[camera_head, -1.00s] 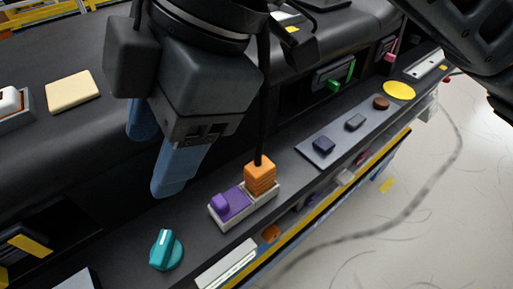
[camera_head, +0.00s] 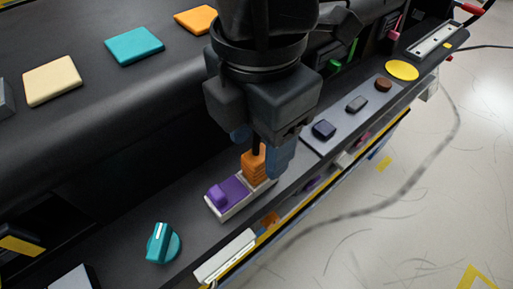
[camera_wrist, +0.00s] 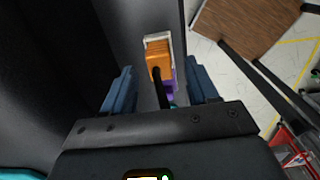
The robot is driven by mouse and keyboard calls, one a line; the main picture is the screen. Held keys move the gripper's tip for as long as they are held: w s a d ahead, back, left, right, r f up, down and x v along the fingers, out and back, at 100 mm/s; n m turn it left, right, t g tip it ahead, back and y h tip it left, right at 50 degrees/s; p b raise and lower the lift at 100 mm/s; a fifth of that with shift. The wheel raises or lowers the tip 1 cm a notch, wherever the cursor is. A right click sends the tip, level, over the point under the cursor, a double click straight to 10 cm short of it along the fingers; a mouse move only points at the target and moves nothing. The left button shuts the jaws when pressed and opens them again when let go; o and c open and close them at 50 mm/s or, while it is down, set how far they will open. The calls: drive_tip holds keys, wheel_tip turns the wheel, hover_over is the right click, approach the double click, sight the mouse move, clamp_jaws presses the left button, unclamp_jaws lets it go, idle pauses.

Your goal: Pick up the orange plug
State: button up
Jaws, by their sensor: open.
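The orange plug (camera_head: 253,165) is a ribbed orange block with a black cable rising from its top. It sits at the far end of a white socket base (camera_head: 228,212), beside a purple block (camera_head: 229,191). My gripper (camera_head: 260,148) is above and around the plug, one blue finger in front of it and partly hiding it. In the wrist view, the plug (camera_wrist: 159,58) lies between and beyond the two open blue fingers (camera_wrist: 160,88). The fingers are spread wide and I see no contact. The black cable runs toward my gripper's palm.
A teal knob (camera_head: 162,243) stands nearer on the ledge. A panel with dark buttons (camera_head: 324,130) and a yellow disc (camera_head: 402,70) lie farther along. Cream (camera_head: 52,80), teal (camera_head: 134,45) and orange pads lie on the dashboard top. The ledge drops off to the floor at right.

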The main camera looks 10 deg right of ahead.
drive_tip(key=shift+f, duration=0.8)
clamp_jaws()
